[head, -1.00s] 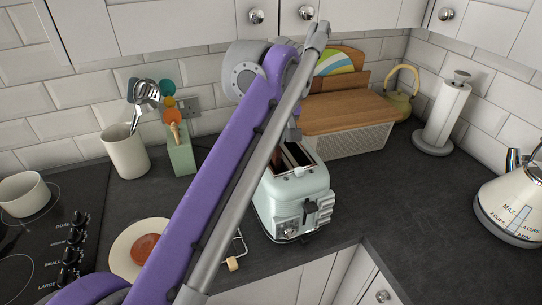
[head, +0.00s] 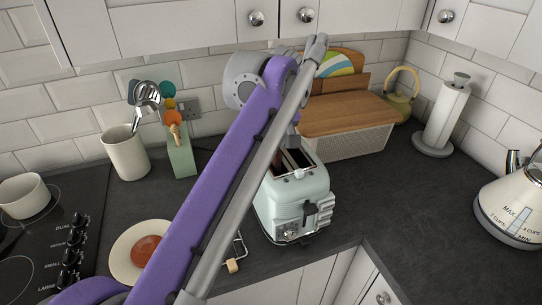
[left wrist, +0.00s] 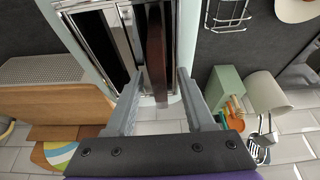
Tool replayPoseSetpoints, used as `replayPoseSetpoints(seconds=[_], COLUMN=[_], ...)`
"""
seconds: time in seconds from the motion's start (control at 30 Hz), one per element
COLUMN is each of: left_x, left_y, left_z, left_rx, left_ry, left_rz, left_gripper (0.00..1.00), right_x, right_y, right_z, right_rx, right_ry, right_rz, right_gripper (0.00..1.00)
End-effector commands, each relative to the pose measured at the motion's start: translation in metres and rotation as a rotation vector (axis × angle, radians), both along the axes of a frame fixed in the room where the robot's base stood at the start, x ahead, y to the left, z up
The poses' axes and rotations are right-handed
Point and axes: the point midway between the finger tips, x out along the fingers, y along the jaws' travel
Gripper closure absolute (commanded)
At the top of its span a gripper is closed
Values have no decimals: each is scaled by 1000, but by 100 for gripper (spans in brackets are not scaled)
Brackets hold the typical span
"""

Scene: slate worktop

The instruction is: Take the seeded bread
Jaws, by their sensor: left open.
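A dark brown slice, seemingly the seeded bread (left wrist: 156,48), stands on edge in one slot of the pale mint toaster (head: 291,207). In the left wrist view the toaster (left wrist: 186,40) shows a second slot that looks dark and empty. I cannot make out seeds on the slice. My left gripper (left wrist: 157,78) is open above the toaster, with one finger on each side of the slice's near end and a gap to both. In the head view my purple arm hides part of the toaster, and the gripper is mostly hidden. My right gripper is not in view.
A bread bin with a wooden lid (head: 345,115) stands close behind the toaster. A green utensil block (head: 181,158) and a cream crock (head: 126,153) are at left. A plate (head: 124,262) with a round brown item lies front left. The worktop at right is clear before the kettle (head: 512,207).

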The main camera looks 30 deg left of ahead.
Motion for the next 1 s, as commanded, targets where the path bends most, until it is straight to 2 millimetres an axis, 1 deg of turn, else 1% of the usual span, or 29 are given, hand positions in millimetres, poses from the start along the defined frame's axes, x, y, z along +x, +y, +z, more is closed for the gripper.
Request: replayPoseSetpoints(seconds=[0.07, 0.1, 0.27, 0.3, 0.37, 0.4, 0.67, 0.83, 1.0], left_x=[0, 0, 0, 0, 0, 0, 0, 0, 0], left_y=[0, 0, 0, 0, 0, 0, 0, 0, 0], left_z=[0, 0, 0, 0, 0, 0, 0, 5, 30], left_rx=[0, 0, 0, 0, 0, 0, 0, 0, 0], left_ry=[0, 0, 0, 0, 0, 0, 0, 0, 0], left_rz=[0, 0, 0, 0, 0, 0, 0, 0, 0], left_gripper=[46, 50, 79, 86, 97, 100, 100, 100, 100], right_x=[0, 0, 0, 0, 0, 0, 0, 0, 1], right_y=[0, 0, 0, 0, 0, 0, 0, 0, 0], right_z=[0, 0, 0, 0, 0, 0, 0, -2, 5], right_rx=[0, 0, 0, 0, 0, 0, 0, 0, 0], right_ry=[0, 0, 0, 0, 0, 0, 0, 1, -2], right_rz=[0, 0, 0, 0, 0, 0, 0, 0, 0], right_gripper=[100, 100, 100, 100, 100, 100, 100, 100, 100])
